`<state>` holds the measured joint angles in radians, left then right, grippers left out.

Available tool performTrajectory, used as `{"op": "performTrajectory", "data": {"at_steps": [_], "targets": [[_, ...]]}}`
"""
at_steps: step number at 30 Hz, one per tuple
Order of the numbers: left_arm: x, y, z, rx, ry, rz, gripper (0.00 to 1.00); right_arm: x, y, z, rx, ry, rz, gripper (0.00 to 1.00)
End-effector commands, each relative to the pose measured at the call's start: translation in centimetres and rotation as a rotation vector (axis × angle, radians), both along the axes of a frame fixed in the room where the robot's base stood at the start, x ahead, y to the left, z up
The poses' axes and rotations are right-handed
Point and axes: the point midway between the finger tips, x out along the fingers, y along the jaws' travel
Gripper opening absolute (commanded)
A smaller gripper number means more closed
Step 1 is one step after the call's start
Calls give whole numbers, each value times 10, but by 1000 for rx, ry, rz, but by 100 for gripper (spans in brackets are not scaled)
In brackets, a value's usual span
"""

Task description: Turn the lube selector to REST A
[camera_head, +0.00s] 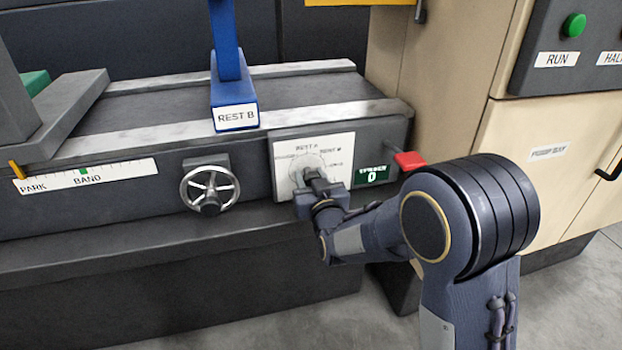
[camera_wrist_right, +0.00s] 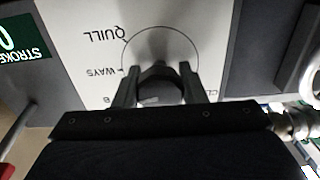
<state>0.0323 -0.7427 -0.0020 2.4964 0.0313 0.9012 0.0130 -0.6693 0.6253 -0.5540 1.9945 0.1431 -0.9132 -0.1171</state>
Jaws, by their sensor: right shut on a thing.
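The lube selector is a dark knob (camera_wrist_right: 160,90) on a white dial plate (camera_head: 344,150) at the front of the grey machine bed. In the head view the plate has small labels that look like REST A and REST B along its top. In the right wrist view the plate (camera_wrist_right: 90,75) appears turned over, with QUILL and WAYS readable. My right gripper (camera_head: 311,177) is at the dial, its two fingers (camera_wrist_right: 159,80) shut on the knob's sides. The gripper hides much of the knob, and I cannot tell which label it points to. My left gripper is not in view.
A spoked handwheel (camera_head: 210,189) stands out left of the dial. A green STROKES counter (camera_head: 371,174) and a red lever (camera_head: 410,161) sit right of it. A blue post marked REST B (camera_head: 234,95) stands above on the bed. A green RUN button (camera_head: 573,25) is upper right.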

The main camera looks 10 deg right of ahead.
Motion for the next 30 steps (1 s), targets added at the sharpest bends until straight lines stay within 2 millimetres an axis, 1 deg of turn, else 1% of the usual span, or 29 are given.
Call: {"op": "performTrajectory", "data": {"at_steps": [14, 30], "targets": [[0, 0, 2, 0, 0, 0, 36, 0, 0, 0, -445, -35, 0, 15], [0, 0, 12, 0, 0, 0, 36, 0, 1, 0, -956, -77, 3, 15]]}}
